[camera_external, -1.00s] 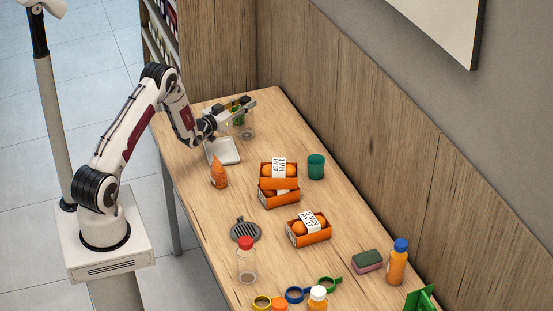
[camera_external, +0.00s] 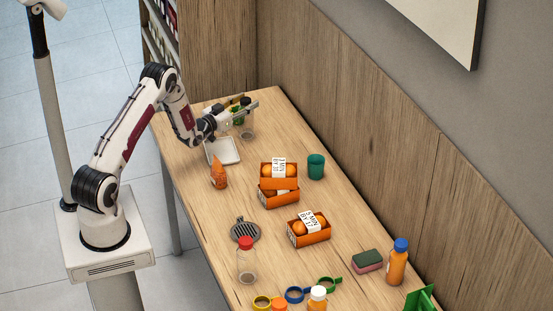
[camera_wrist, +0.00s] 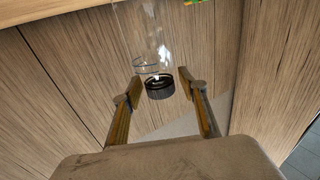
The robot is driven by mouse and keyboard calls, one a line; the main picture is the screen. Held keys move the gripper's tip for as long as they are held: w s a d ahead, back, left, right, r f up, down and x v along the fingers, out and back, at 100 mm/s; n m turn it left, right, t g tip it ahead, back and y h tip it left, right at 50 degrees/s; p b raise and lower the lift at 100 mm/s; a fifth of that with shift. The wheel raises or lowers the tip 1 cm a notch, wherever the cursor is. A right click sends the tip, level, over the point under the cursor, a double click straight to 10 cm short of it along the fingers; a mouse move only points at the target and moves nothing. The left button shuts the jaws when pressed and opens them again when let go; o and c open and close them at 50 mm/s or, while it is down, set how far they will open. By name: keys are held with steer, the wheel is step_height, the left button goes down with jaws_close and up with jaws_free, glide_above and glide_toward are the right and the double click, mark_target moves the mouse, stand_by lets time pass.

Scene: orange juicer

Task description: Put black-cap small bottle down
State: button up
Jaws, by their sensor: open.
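The small clear bottle (camera_external: 248,128) stands upright at the far end of the wooden table. In the wrist view its black cap (camera_wrist: 160,88) lies between my fingers, with the see-through body (camera_wrist: 152,35) beyond it. My gripper (camera_external: 248,103) is open at the level of the bottle's top. In the wrist view my gripper (camera_wrist: 158,84) shows a gap on both sides of the cap. The bottle's contact with the table is hard to make out.
An orange squeeze bottle (camera_external: 219,174), orange boxes (camera_external: 279,171) and a green cup (camera_external: 316,167) stand nearer. The wooden wall (camera_external: 330,75) borders the table.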

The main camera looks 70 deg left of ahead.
steer(key=v, duration=1.2)
stand_by(0.3)
stand_by(0.8)
steer(key=w+d+r+m+g+h, duration=0.2)
steer(key=w+d+r, duration=0.3)
steer(key=d+r, duration=0.45)
steer(key=s+d+r+g+h, duration=0.2)
steer(key=s+d+r+g, duration=0.1)
steer(key=d+r, duration=0.6)
steer(key=s+d+r+m+g+h, duration=0.1)
steer(key=s+d+g+h, duration=0.1)
steer(key=s+d, duration=0.9)
steer(key=s+d+r+m+g+h, duration=0.1)
steer(key=s+d+m+g, duration=0.1)
steer(key=s+d, duration=0.9)
steer(key=s+g, duration=0.1)
steer(key=s, duration=0.7)
steer(key=shift+s+d+r+g+h, duration=0.3)
steer(key=shift+s+d+r+h, duration=0.05)
steer(key=shift+r+h, duration=0.05)
